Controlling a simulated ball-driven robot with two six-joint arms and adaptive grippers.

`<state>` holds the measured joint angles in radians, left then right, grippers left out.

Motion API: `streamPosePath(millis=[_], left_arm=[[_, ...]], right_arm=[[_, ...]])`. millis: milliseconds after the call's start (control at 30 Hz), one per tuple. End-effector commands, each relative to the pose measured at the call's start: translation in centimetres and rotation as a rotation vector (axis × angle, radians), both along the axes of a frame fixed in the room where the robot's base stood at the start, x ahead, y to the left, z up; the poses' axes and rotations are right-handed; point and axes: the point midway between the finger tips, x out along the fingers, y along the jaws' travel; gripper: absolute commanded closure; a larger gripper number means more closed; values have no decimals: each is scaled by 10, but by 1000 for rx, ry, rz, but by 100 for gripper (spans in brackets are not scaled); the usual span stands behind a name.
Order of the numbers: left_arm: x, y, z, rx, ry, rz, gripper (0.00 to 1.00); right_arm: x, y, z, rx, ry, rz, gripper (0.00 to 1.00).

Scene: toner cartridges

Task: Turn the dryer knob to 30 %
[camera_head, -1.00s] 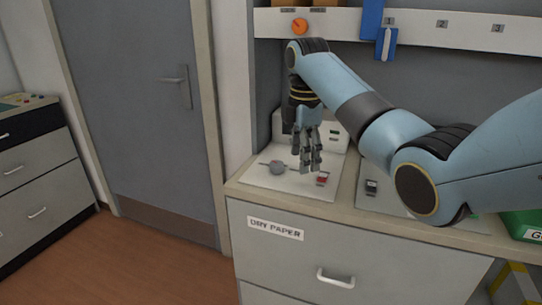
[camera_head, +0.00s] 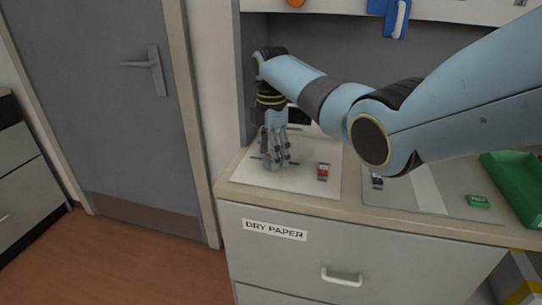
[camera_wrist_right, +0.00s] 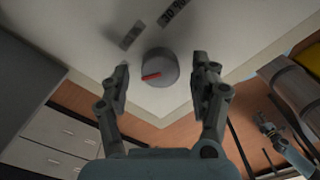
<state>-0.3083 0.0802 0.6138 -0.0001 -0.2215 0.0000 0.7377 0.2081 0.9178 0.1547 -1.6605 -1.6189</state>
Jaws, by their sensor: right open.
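The dryer knob (camera_wrist_right: 159,68) is a grey round dial with a red pointer mark, seen in the right wrist view. The mark points left and slightly down, while the "30 %" label (camera_wrist_right: 172,13) lies above the knob to the right. My right gripper (camera_head: 276,165) points down over the pale dryer panel (camera_head: 300,184) and hides most of the knob in the head view. In the wrist view, the right gripper (camera_wrist_right: 160,78) is open, with one finger on each side of the knob and gaps visible.
A red switch (camera_head: 323,171) sits on the panel right of the gripper. A drawer labelled "DRY PAPER" (camera_head: 275,230) is below. A green tray (camera_head: 515,185) and a small green block (camera_head: 478,201) are on the counter at the right. A grey door (camera_head: 110,100) stands at the left.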

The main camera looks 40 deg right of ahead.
Motion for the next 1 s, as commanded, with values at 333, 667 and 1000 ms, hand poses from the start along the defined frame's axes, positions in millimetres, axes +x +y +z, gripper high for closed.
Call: streamPosePath(millis=[333, 667, 1000], left_arm=[[22, 0, 1, 0, -33, -1, 60], [5, 0, -1, 0, -7, -1, 60], [10, 0, 1, 0, -14, 0, 60]], right_arm=[[0, 0, -11, 0, -1, 0, 37], [0, 0, -11, 0, -1, 0, 71], [0, 0, -10, 0, 0, -8, 93]])
